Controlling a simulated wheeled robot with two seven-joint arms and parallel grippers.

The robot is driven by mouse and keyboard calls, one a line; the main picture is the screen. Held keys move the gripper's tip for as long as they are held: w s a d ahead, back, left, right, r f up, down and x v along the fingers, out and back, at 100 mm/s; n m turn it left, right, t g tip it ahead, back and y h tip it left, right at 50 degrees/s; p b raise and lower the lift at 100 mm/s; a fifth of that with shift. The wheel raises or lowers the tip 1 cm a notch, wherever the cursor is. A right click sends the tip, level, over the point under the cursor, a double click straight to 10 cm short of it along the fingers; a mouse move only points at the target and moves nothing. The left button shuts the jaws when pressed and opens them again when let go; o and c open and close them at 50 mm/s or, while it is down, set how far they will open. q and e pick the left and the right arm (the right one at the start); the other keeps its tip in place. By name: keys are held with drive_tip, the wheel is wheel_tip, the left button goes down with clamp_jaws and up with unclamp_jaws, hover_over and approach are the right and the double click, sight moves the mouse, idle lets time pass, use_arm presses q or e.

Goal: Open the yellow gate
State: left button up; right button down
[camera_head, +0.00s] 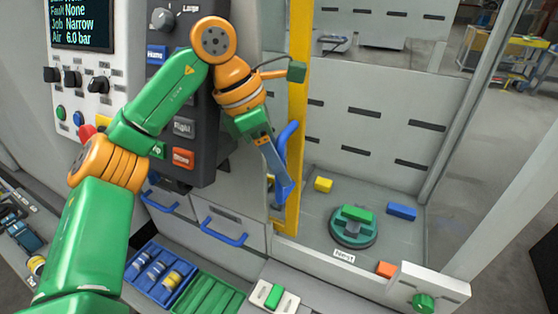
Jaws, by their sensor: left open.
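The yellow gate (299,80) shows as a tall upright yellow edge right of the control panel, with clear space to its right. Its blue handle (289,134) is a vertical bar on the gate's left side. My left arm, green and orange, comes in from the left and passes in front of the control panel. My left gripper (278,167) is open, pointing down at the handle. Its fingers overlap the handle in the picture; I cannot tell whether they touch it or stand around it. The handle's middle is partly hidden. My right gripper is not in view.
The control panel (196,120) is close behind my arm. Blue-handled drawers (226,222) and trays (158,296) lie below.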

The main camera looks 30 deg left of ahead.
sight(279, 148)
use_arm(q)
wheel_tip(279, 148, up, 4)
drive_tip(key=shift+f, duration=0.25)
drive_tip(key=s+d+r, duration=0.2)
drive_tip(key=s+r, duration=0.2)
drive_tip(key=s, duration=0.2)
drive_tip(key=s+d+r, duration=0.3)
drive_tip(key=s+r, duration=0.2)
drive_tip(key=s, duration=0.1)
drive_tip(key=shift+s+d+r, duration=0.25)
drive_tip(key=shift+s, duration=0.15)
